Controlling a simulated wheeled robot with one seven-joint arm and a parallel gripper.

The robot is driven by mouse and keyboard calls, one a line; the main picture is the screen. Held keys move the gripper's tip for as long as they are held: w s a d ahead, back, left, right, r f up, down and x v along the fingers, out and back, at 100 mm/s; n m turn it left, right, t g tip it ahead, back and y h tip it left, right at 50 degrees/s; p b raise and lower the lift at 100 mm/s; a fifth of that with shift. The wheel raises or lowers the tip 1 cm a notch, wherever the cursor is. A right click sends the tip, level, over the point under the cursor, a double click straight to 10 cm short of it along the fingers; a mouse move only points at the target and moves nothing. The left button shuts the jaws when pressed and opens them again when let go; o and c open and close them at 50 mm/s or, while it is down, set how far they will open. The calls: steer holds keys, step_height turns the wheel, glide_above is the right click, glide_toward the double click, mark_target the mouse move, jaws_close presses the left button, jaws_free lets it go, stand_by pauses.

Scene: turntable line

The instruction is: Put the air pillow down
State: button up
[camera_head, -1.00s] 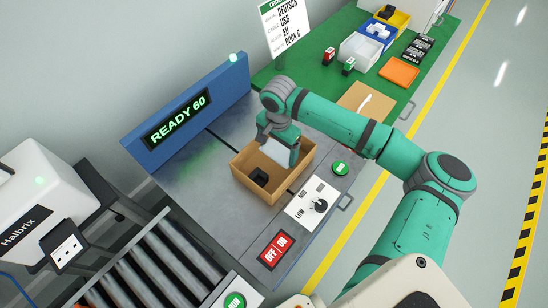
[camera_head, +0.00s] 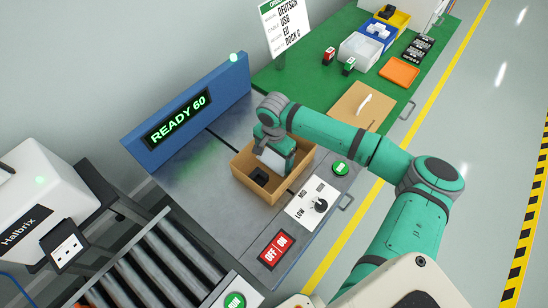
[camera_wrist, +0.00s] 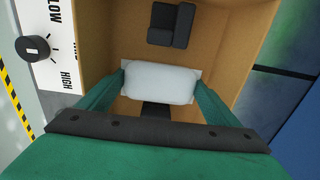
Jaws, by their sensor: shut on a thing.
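My gripper (camera_wrist: 160,84) is shut on a whitish air pillow (camera_wrist: 160,83), with one green finger at each side of it in the wrist view. In the head view the air pillow (camera_head: 271,159) shows pale below my wrist, inside or just above the open cardboard box (camera_head: 242,179). The box (camera_wrist: 98,35) surrounds it in the wrist view. A black item (camera_wrist: 172,24) lies on the box floor beside the pillow, and a second dark item (camera_wrist: 156,111) is partly hidden under it. I cannot tell whether the pillow touches the floor.
The box stands on a grey metal table before a blue panel (camera_head: 190,110) reading READY 60. A green bench (camera_head: 300,62) with bins is behind.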

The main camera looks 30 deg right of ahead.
mark_target(274, 159)
steer(key=shift+f, duration=0.35)
steer(key=o, duration=0.9)
step_height(274, 159, up, 13)
steer(key=shift+r, duration=0.15)
